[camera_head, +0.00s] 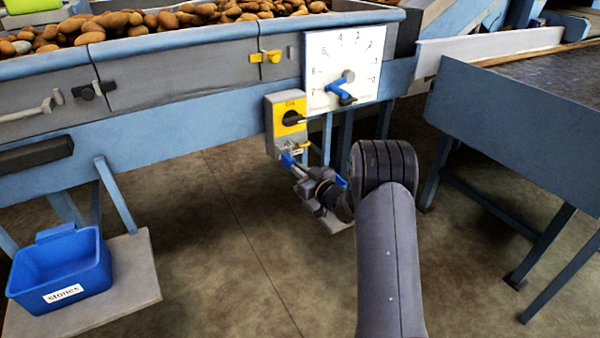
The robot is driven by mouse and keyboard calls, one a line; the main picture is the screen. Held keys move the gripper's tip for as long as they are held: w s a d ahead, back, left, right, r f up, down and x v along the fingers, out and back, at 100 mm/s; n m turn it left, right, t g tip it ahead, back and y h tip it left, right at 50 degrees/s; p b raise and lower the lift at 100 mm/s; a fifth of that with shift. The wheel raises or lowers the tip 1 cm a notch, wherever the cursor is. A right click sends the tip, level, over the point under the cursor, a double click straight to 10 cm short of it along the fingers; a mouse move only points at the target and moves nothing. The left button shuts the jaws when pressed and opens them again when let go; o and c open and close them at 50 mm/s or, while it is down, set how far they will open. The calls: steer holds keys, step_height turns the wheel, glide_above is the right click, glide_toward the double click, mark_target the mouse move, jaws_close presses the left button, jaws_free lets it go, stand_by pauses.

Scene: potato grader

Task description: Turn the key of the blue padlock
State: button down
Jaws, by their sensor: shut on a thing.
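The blue padlock (287,160) is small and partly hidden. It hangs at the lower edge of the grey switch box with the yellow plate (293,110), below a yellow latch-like part (302,151). My gripper (296,168) reaches in from the lower right, its tips right at the padlock. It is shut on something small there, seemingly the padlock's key. The key itself is hidden by the fingers, so its angle cannot be told. The black knob (293,118) sits on the yellow plate.
A white dial plate with a blue lever (340,91) is just above right of the box. Potatoes (150,20) fill the grader's bed. A blue stones bin (62,270) stands low at left. A grey-blue table (520,130) is at right. Open floor lies between.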

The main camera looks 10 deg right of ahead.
steer(key=shift+a+f+n+b, duration=0.1)
steer(key=shift+n+b, duration=3.35)
steer(key=shift+n, duration=0.75)
steer(key=shift+a+f+n+b, duration=0.1)
steer(key=shift+n+b, duration=3.3)
steer(key=shift+n, duration=0.8)
steer(key=c, duration=1.5)
jaws_free()
steer(key=shift+c, duration=0.2)
steer(key=p+v, duration=0.2)
steer(key=v, duration=0.9)
steer(key=shift+p, duration=0.4)
steer(key=shift+w, duration=0.2)
